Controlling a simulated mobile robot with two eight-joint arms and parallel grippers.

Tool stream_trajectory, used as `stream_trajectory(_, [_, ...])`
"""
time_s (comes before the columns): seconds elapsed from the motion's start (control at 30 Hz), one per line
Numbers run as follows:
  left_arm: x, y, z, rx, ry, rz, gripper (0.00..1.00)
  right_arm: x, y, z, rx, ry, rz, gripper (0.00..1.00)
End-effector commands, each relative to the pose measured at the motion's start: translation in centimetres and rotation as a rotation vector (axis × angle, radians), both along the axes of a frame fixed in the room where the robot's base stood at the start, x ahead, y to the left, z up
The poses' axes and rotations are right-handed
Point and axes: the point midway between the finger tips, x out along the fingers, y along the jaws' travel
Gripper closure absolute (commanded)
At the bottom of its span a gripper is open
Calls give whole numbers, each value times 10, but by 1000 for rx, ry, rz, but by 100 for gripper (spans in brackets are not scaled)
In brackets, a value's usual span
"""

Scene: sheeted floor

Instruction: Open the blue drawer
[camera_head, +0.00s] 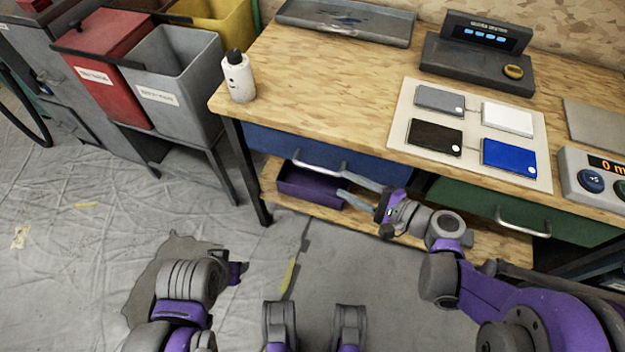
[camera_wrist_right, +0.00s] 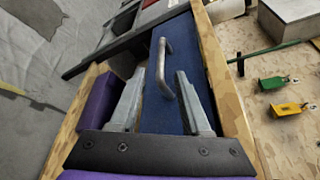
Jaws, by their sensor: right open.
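The blue drawer (camera_head: 263,141) sits under the left part of the wooden workbench top and looks closed. Its grey bar handle (camera_head: 318,168) runs along its front. My right gripper (camera_head: 343,188) is in front of the drawer, near the right end of the handle. In the right wrist view the blue drawer front (camera_wrist_right: 196,68) fills the middle, and the handle (camera_wrist_right: 165,68) stands ahead of the open fingers (camera_wrist_right: 158,88). The jaws are empty, and I cannot tell whether a finger touches the handle. My left arm is at the lower left; its fingertips do not show clearly.
A purple bin (camera_head: 306,185) is on the shelf below the drawer. A green drawer (camera_head: 470,200) is to the right. A white bottle (camera_head: 239,77) stands on the bench's left corner. Grey (camera_head: 176,95) and red (camera_head: 104,60) bins stand left.

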Motion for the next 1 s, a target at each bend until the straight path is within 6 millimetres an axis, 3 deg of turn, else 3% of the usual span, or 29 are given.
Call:
stream_trajectory(0.17, [1,0,-3,0,1,0,50,10,13,-3,12,0,1,53])
stream_trajectory(0.6, [3,0,-18,0,4,0,50,56,73,-19,10,0,0,53])
stream_trajectory(1.0, [3,0,-20,0,4,0,50,64,84,-21,8,-1,-3,53])
